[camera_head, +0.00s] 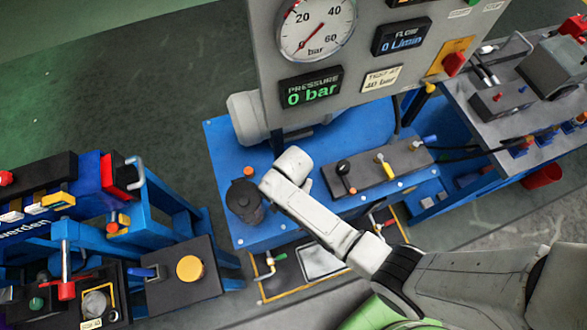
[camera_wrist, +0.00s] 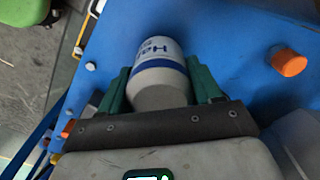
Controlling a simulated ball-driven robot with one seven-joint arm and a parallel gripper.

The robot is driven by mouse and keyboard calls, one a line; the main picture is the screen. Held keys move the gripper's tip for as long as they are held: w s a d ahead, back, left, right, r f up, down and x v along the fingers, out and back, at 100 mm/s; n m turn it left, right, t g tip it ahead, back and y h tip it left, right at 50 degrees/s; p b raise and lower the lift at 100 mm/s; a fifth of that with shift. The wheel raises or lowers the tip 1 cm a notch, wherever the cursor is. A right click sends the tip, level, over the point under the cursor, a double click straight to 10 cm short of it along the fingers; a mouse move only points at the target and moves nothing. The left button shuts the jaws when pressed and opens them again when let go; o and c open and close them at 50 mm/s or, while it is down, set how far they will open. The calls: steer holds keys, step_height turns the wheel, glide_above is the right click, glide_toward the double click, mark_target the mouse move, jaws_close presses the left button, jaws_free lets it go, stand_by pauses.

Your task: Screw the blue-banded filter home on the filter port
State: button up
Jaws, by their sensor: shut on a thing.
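The blue-banded filter (camera_wrist: 158,75) is a white cylinder with blue lettering and a blue band, in the middle of the wrist view. My gripper (camera_wrist: 160,84) has its green fingers shut on it from both sides. In the head view my arm reaches to the left part of the blue bench (camera_head: 220,165), and the filter cannot be made out there. The filter port cannot be made out in either view, so I cannot tell whether the filter touches it.
An orange cap (camera_wrist: 289,62) stands out on the blue surface close right of the filter. A gauge panel (camera_head: 345,60) reading 0 bar rises behind. A grey valve block (camera_head: 375,172) lies right of my wrist. A blue trolley (camera_head: 150,215) stands at left, across a floor gap.

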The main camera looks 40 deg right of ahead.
stand_by(0.3)
steer(key=shift+m, duration=1.1)
steer(key=o, duration=0.8)
steer(key=shift+m, duration=0.4)
steer(key=o, duration=0.5)
steer(key=shift+r, duration=2.5)
